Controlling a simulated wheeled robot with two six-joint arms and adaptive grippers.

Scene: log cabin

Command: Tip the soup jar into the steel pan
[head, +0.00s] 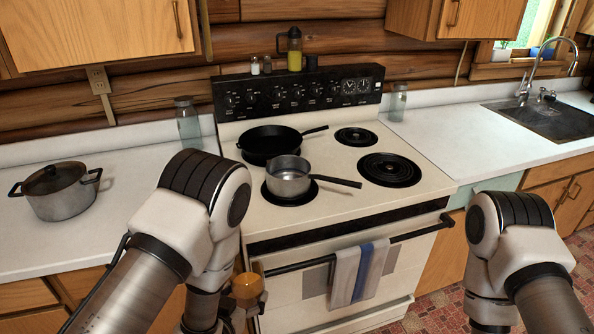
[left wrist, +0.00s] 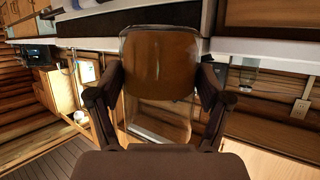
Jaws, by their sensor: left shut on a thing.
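The soup jar (left wrist: 160,65) is clear glass with orange-brown soup in it. My left gripper (left wrist: 157,95) is shut on it, one finger on each side. In the head view, the jar (head: 248,287) shows low in front of the stove's left side, below the cooktop, partly hidden by my left arm. The steel pan (head: 287,179) is a small silver saucepan on the front left burner, its dark handle pointing right. The jar is apart from the pan, below and to its left. My right arm shows at the right, but its gripper is out of sight.
A black frying pan (head: 268,140) stands on the burner behind the steel pan. The two right burners (head: 389,169) are bare. A lidded pot (head: 56,191) stands on the left counter. A towel (head: 358,273) hangs on the oven handle (head: 405,236), which sticks out in front.

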